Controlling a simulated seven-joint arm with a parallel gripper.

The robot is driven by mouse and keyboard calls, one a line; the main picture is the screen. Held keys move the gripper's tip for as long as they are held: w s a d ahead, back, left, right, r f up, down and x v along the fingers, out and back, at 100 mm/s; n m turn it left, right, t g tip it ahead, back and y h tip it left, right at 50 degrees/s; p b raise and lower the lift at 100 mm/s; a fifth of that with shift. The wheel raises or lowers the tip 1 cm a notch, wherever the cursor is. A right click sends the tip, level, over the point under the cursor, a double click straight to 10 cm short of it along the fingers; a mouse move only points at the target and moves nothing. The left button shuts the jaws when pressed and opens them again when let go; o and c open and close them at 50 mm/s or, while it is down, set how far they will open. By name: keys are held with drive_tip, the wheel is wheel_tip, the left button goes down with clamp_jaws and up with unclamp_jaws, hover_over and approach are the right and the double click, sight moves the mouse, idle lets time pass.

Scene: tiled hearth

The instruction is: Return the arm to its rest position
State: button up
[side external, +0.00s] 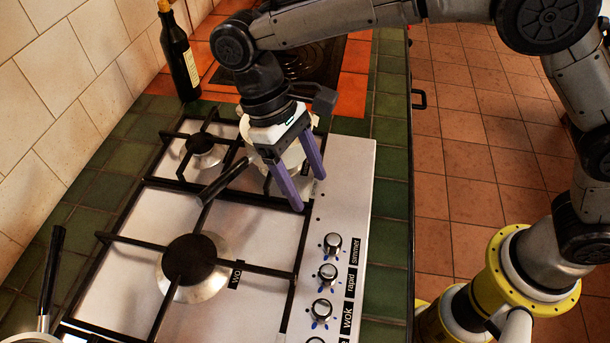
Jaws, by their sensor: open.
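My gripper (308,190) has two purple fingers that point down and stand apart with nothing between them. It hangs over the right part of the steel gas hob (338,205), near the rear right burner. A pan with a dark handle (224,182) is behind and below the gripper. Its pale body is partly hidden by my gripper, and I cannot tell whether the fingers touch it. My arm reaches in from the right, bent high over the counter edge.
A dark bottle (180,55) stands at the back left by the tiled wall. Another pan handle (50,280) rises at the lower left. Control knobs (328,272) line the hob's right side. A wok burner (190,260) is bare. The tiled floor (455,150) is clear right of the counter.

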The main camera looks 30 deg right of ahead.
drive_tip(key=s+d+r+m+t+y, duration=0.3)
drive_tip(key=d+r+m+t, duration=0.1)
drive_tip(key=d+r, duration=1.3)
drive_tip(key=s+d+f+m+t, duration=0.2)
drive_tip(key=s+d+f+t, duration=0.15)
drive_tip(key=s+d, duration=0.6)
wheel_tip(320, 180, down, 6)
drive_tip(key=s+d+n+t+h, duration=0.1)
drive_tip(key=s+d+t, duration=0.1)
drive_tip(key=shift+d+r, duration=0.25)
drive_tip(key=shift+d, duration=0.05)
idle(1.1)
clamp_jaws()
